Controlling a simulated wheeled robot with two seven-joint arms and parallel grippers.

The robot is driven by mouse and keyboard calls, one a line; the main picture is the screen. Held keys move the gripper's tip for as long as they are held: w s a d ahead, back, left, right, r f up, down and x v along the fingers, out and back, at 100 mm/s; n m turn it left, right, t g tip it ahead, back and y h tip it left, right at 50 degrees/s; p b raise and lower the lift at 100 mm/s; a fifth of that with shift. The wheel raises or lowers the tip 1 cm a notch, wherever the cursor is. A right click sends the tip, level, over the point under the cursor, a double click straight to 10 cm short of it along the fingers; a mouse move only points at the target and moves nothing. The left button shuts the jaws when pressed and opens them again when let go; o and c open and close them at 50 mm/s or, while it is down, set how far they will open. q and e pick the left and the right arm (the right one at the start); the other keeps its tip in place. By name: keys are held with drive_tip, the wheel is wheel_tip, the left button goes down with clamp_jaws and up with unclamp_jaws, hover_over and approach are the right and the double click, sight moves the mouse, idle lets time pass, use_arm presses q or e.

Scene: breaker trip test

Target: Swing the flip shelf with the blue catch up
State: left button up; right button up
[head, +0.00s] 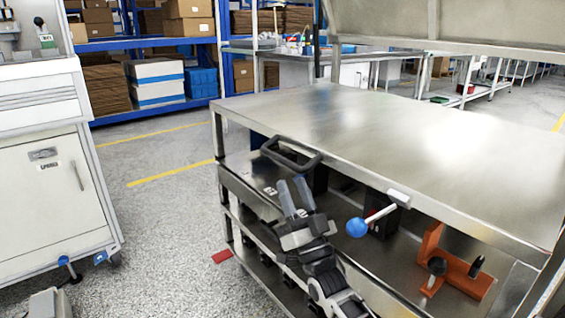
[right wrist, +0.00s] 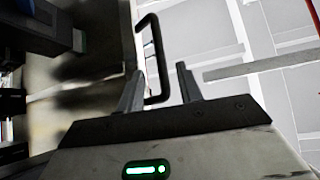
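A blue ball (head: 357,228) on a short rod sticks out below the front edge of the steel cart's top (head: 380,130). It is the blue part nearest my right gripper; whether it is the flip shelf's catch I cannot tell. I cannot make out the flip shelf itself for certain. A black bar handle (head: 291,154) projects at the cart's left end. My right gripper (head: 291,190) is open, with its fingers apart and pointing towards this handle. In the right wrist view the handle (right wrist: 154,60) shows beyond and between the fingertips (right wrist: 157,78); contact is not clear. My left gripper is not in view.
An orange bracket (head: 458,273) and dark-knobbed parts sit on the cart's middle shelf at right. A white cabinet (head: 45,190) stands at the left. Grey floor (head: 165,230) lies free between cabinet and cart. Blue racks with boxes (head: 155,85) stand behind.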

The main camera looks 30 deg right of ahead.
sight(282, 158)
drive_tip(key=x, duration=0.7)
drive_tip(key=shift+w+r+b, duration=0.15)
drive_tip(key=shift+w+b, duration=0.05)
drive_tip(key=shift+b, duration=0.2)
clamp_jaws()
drive_tip(key=shift+r, duration=0.1)
